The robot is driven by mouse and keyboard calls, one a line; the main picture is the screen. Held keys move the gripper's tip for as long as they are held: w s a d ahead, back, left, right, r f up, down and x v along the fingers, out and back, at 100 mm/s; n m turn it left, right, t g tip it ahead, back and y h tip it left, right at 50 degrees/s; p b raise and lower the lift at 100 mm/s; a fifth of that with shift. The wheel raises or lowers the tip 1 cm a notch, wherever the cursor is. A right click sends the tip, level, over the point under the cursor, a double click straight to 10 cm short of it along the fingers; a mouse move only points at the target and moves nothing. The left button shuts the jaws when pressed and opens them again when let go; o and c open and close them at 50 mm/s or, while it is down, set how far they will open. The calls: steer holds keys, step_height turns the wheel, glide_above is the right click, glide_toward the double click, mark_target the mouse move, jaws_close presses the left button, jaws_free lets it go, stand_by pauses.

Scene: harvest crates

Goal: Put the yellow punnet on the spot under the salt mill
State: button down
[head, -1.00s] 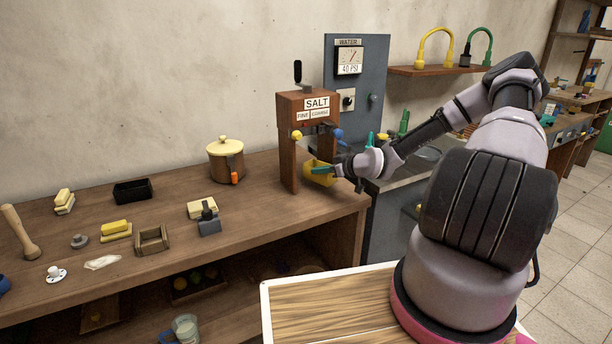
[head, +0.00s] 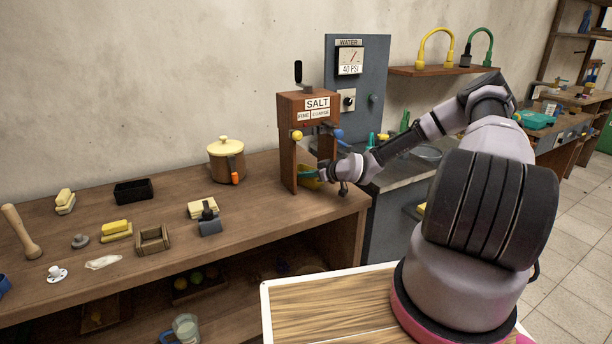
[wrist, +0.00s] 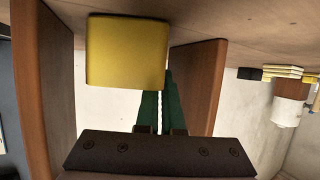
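The salt mill (head: 308,108) is a brown wooden stand with a SALT sign, a black handle and side posts, near the right end of the wooden bench. The yellow punnet (head: 304,169) is low between its posts, partly hidden by the posts and my gripper. The wrist view shows the punnet (wrist: 127,48) large, between the two wooden posts. My gripper (head: 313,174) reaches in from the right. Its green fingers (wrist: 160,98) are close together and run behind the punnet's near side, seemingly gripping its wall; the fingertips are hidden. The spot underneath is hidden.
A pot with a cream lid (head: 226,158) stands left of the mill. A small grey-black tool (head: 209,222), an open wooden box (head: 152,240) and a black tray (head: 133,190) are further left. A grey water panel (head: 357,90) stands right behind the mill.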

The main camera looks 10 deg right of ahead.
steer(key=c, duration=1.1)
jaws_free()
steer(key=shift+o, duration=0.2)
